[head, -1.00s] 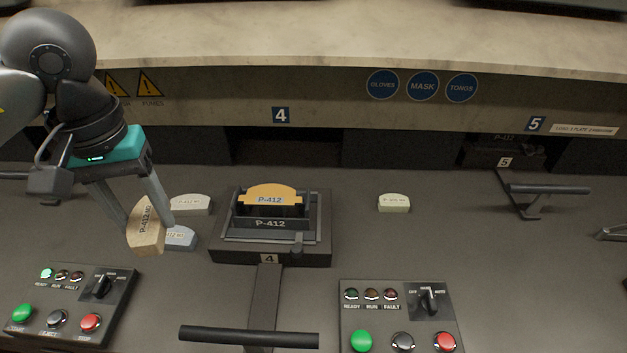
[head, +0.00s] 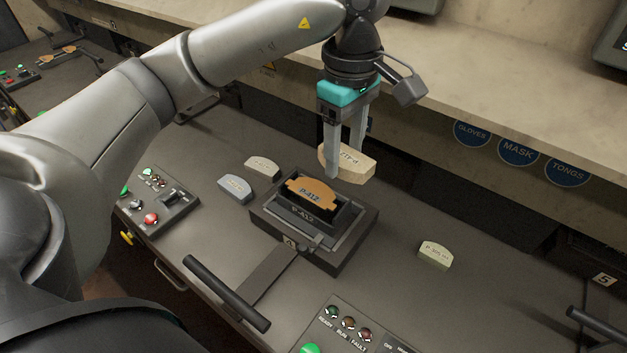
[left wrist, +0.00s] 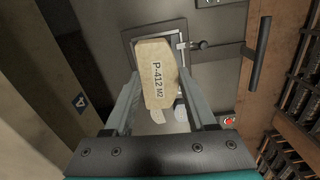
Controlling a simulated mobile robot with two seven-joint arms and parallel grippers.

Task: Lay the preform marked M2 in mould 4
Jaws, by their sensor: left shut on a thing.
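My left gripper (head: 346,165) is shut on a tan preform (head: 347,163), which reads "P-412 M2" in the left wrist view (left wrist: 156,77). It holds the preform in the air above the back edge of mould 4 (head: 345,258). Mould 4 is a dark block with a raised frame and a "4" label on its front. In the left wrist view the held preform hides part of the mould (left wrist: 130,38). My right gripper is not in view.
A grey-blue preform (head: 235,188) and a pale one (head: 262,167) lie left of the mould. A greenish preform (head: 434,255) lies to its right. A dark bar handle (head: 226,292) stands in front. A control box (head: 160,205) is at left; the wall ledge rises behind.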

